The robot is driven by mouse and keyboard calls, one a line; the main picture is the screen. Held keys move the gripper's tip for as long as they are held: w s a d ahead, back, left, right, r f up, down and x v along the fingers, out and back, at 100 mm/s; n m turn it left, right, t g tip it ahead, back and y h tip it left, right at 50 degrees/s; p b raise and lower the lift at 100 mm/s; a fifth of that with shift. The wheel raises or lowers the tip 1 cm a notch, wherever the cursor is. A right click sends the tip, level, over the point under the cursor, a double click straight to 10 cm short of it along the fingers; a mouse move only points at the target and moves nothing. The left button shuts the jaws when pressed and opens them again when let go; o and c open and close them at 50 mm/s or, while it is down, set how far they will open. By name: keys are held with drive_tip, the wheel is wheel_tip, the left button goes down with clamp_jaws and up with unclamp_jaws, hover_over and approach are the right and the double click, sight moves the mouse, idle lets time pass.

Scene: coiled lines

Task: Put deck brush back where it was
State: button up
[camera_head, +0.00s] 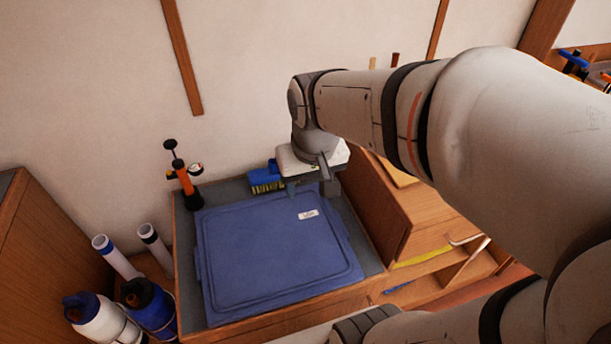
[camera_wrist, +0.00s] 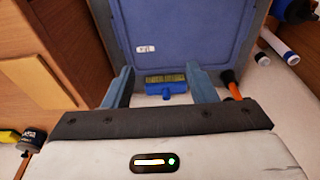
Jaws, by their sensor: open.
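The deck brush (camera_head: 266,177) has a blue body and yellowish bristles. In the head view it is at the back of the grey-topped counter, behind the blue lid and left of my gripper (camera_head: 311,189); my gripper hides its right part. In the wrist view the brush (camera_wrist: 166,86) shows between the two fingers of my gripper (camera_wrist: 160,76), bristles toward the blue lid. My gripper is open and the fingers do not close on the brush. I cannot tell how far beyond the fingertips the brush is.
The blue lid (camera_head: 270,255) covers most of the counter. A black and orange pump (camera_head: 184,178) stands at its back left corner. A wooden cabinet (camera_head: 400,210) is close on the right. Bottles (camera_head: 150,305) and white tubes (camera_head: 115,257) stand to the left.

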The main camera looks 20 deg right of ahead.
drive_tip(key=s, duration=0.2)
drive_tip(key=s+f, duration=0.1)
drive_tip(key=s, duration=0.1)
drive_tip(key=shift+s+d, duration=0.1)
drive_tip(key=shift+s, duration=0.1)
drive_tip(key=shift+r, duration=0.2)
